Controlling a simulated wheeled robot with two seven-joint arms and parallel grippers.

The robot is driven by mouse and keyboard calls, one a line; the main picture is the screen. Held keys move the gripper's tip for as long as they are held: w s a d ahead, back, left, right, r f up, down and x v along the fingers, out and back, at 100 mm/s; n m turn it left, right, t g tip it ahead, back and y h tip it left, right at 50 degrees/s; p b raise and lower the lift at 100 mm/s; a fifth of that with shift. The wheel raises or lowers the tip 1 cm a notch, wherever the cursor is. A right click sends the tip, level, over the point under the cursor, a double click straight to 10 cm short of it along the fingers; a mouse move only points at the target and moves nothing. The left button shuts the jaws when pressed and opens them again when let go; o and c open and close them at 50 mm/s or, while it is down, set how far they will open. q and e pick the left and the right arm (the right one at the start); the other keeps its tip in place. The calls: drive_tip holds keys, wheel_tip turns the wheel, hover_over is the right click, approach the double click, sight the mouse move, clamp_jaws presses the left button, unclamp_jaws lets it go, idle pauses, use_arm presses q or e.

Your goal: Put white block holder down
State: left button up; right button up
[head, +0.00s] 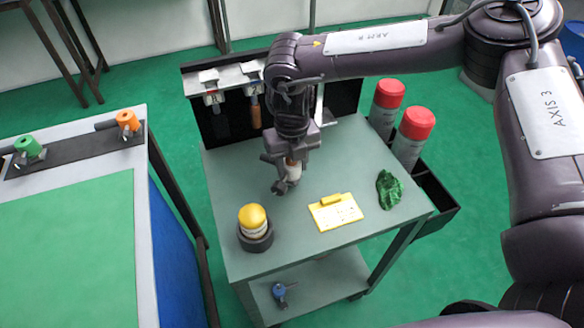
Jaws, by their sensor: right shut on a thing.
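My right gripper (284,183) reaches down over the back middle of the grey-green cart top (226,174). It is shut on a small pale, whitish piece (293,168), which I take to be the white block holder. The fingers hide most of it, and I cannot tell whether its bottom touches the cart top. My left gripper is not in view.
A yellow-topped piece (252,217) sits in a dark round base (256,241) at front left. A yellow clipboard (336,212) and a crumpled green cloth (389,189) lie to the right. Red-capped cans (411,139) stand beyond the right edge. Tools (213,92) hang behind.

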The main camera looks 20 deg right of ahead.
wheel_tip(320, 180, down, 2)
drive_tip(key=shift+w+f, duration=0.1)
drive_tip(key=o, duration=1.3)
drive_tip(key=shift+f, duration=0.1)
wheel_tip(320, 180, up, 12)
drive_tip(key=shift+r+b, duration=0.1)
drive_tip(key=shift+b, duration=0.5)
